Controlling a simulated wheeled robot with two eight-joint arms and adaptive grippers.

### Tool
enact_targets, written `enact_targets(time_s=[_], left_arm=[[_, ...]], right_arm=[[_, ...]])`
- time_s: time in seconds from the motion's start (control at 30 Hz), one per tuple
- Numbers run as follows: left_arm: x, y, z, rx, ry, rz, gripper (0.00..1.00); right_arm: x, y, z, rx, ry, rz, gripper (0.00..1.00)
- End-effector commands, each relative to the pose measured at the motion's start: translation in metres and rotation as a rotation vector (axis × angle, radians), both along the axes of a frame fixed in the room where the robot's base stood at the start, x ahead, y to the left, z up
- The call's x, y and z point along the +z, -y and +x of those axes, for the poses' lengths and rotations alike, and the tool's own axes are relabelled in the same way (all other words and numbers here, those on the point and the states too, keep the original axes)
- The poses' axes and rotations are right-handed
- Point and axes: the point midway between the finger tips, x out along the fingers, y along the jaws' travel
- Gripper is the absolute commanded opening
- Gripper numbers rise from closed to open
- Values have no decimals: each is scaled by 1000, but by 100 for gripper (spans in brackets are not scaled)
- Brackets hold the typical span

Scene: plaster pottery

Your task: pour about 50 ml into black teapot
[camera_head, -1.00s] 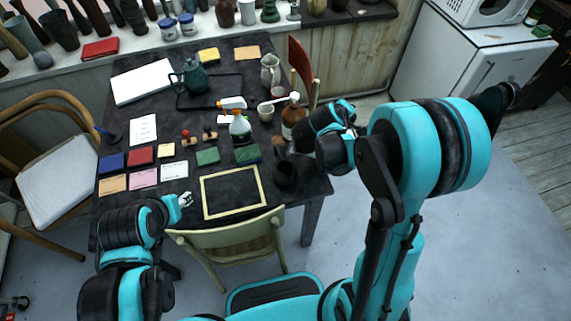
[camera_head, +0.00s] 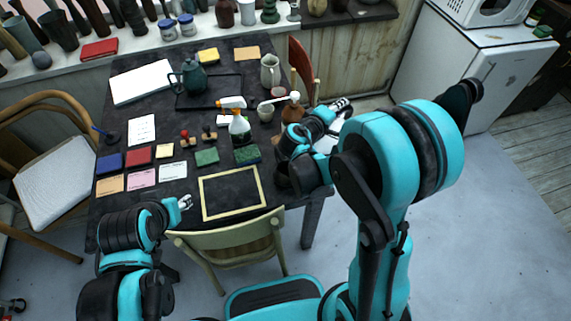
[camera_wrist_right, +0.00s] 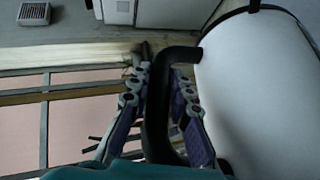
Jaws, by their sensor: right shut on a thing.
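A dark teal-green teapot (camera_head: 190,78) stands upright on the black tray at the back of the table. My right gripper (camera_head: 341,105) is off the table's right side. In the right wrist view my right gripper (camera_wrist_right: 160,82) is shut on the black handle (camera_wrist_right: 157,115) of a white rounded vessel (camera_wrist_right: 250,85). Its spout and contents are hidden. My left gripper (camera_head: 186,202) is at the table's front left, its jaws too small to read.
A framed dark board (camera_head: 231,193) lies in front. Chairs surround the table; a white fridge (camera_head: 455,60) stands right.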

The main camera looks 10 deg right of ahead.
Motion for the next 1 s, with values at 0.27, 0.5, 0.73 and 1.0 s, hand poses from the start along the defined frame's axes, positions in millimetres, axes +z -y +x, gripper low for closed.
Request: enact_targets(time_s=[0.27, 0.5, 0.73, 1.0], left_arm=[[-1, 0, 0, 0, 0, 0, 41], [-2, 0, 0, 0, 0, 0, 41], [-4, 0, 0, 0, 0, 0, 41], [-6, 0, 0, 0, 0, 0, 41]], right_arm=[[9, -8, -2, 2, 14, -54, 0], [14, -13, -3, 2, 23, -84, 0], [16, -18, -4, 2, 28, -104, 0], [19, -22, -6, 1, 32, -124, 0]])
